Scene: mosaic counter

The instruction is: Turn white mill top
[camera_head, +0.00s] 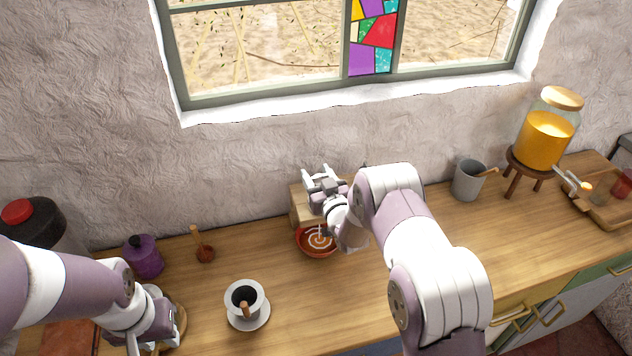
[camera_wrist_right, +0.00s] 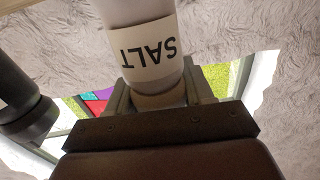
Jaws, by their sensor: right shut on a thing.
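The white mill (camera_wrist_right: 140,45), labelled SALT, fills the top middle of the right wrist view, its lettering upside down. My right gripper (camera_wrist_right: 158,98) is shut around the pale end (camera_wrist_right: 160,100) of the mill below the label in that picture, with one finger on each side. In the head view my right gripper (camera_head: 325,187) is over the wooden block at the back of the counter, by the wall. The mill is hard to make out there. My left gripper (camera_head: 152,328) is low at the left, over the counter; its fingers are not clear.
A black mill (camera_wrist_right: 22,105) stands beside the white one. A red bowl (camera_head: 316,243) sits in front of the wooden block (camera_head: 299,203). A white cup (camera_head: 243,291) on a saucer, a purple pot (camera_head: 143,257) and a grey mug (camera_head: 467,181) stand on the counter (camera_head: 370,290).

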